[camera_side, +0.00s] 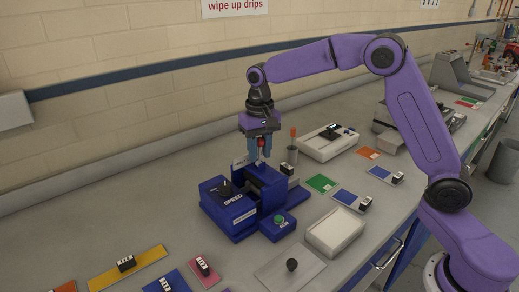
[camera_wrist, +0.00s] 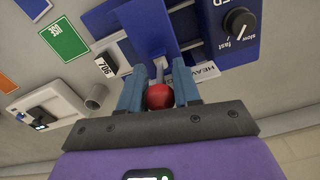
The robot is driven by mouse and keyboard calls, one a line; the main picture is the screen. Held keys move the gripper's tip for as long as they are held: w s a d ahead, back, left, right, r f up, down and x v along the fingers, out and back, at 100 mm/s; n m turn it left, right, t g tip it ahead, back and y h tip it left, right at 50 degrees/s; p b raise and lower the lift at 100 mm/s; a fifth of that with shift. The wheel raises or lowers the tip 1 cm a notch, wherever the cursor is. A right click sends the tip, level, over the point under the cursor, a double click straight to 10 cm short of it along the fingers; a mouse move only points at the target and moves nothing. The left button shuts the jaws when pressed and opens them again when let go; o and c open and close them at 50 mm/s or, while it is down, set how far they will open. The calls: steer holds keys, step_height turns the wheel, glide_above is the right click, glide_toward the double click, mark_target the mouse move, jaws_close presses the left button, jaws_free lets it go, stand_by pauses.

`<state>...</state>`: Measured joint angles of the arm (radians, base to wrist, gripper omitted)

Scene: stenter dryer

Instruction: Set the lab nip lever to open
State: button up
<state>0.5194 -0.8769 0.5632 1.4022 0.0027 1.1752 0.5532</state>
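The lab nip lever has a red ball knob (camera_wrist: 160,95) on a thin metal shaft that runs to the blue machine (camera_wrist: 205,30). In the side view the blue machine (camera_side: 243,205) stands on the bench, and the red knob (camera_side: 261,142) shows near its back end. My gripper (camera_side: 260,157) points down over the lever. In the wrist view my gripper's two blue-grey fingers (camera_wrist: 160,82) stand on either side of the knob and shaft, spread about a knob's width apart. I cannot tell whether they touch the knob. The lever's marked positions cannot be read.
The machine carries a black dial (camera_wrist: 239,22) marked slow and fast, and a green button (camera_side: 279,219). A grey cup (camera_side: 292,155) and a white device (camera_side: 328,143) stand close to the right of my gripper. Coloured cards and small black blocks lie around the bench.

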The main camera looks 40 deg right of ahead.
jaws_close()
steer(key=shift+d, duration=0.1)
steer(key=y, duration=0.1)
steer(key=d+y, duration=0.1)
steer(key=y, duration=0.1)
steer(key=shift+d, duration=0.1)
steer(key=shift+d+f+y, duration=0.15)
steer(key=shift+d+y, duration=0.15)
steer(key=shift+y, duration=0.5)
steer(key=shift+d+f+y, duration=0.1)
steer(key=shift+d+y, duration=0.15)
steer(key=shift+y, duration=0.55)
steer(key=shift+o, duration=2.4)
jaws_free()
